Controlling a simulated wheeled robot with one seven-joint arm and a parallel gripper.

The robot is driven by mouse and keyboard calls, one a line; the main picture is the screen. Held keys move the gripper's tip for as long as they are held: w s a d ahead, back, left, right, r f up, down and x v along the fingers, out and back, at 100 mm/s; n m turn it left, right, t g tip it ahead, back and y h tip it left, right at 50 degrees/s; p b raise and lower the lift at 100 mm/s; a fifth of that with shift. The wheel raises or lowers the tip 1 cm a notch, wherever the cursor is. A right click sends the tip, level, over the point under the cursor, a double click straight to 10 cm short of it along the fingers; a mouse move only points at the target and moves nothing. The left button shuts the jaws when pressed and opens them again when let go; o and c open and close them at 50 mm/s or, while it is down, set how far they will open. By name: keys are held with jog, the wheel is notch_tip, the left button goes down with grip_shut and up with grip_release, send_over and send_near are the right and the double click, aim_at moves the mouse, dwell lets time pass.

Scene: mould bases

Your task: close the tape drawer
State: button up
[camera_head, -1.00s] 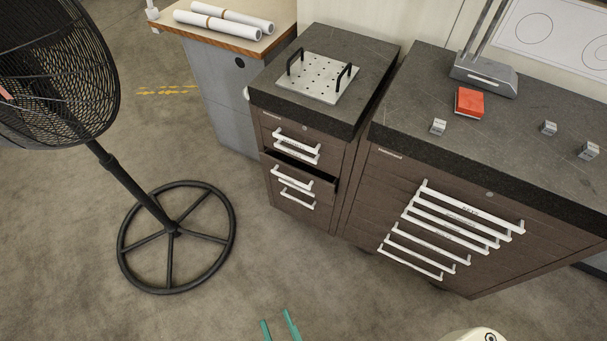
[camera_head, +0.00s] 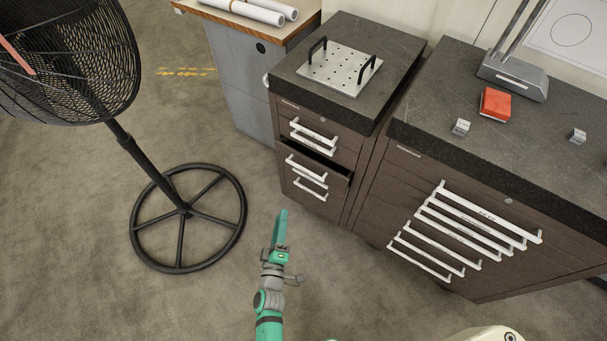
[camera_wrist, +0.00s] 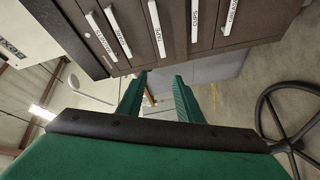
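The tape drawer (camera_head: 320,174) is in the narrow brown cabinet in the head view. It sticks out, with a dark gap above its front and a white bar handle (camera_head: 305,168). In the wrist view a handle label (camera_wrist: 158,38) appears to read TAPE, among several labelled handles. My gripper (camera_head: 282,212) is in front of and below the drawer in the head view, apart from the cabinet. In the wrist view my gripper (camera_wrist: 160,80) has its two green fingers spread with nothing between them. The drawer's inside is mostly hidden.
A wider drawer cabinet (camera_head: 370,205) stands at the right. A black fan (camera_head: 185,210) on a round base stands at the left. A perforated plate with black handles (camera_head: 340,70) lies on the narrow cabinet's top. The floor before the cabinet is clear.

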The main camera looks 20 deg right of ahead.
aim_at(304, 171)
jog(key=w+d+n, duration=0.1)
jog(key=w+d, duration=0.3)
jog(key=w, duration=0.1)
jog(key=w+d+f+n+h, duration=0.1)
jog(key=w+d, duration=0.4)
jog(key=w+d+n, duration=0.1)
jog(key=w+d, duration=0.3)
jog(key=w, duration=0.1)
jog(key=shift+w+d+f+h, duration=0.15)
jog(key=shift+w+f+h, duration=0.15)
jog(key=shift+w, duration=0.05)
grip_shut()
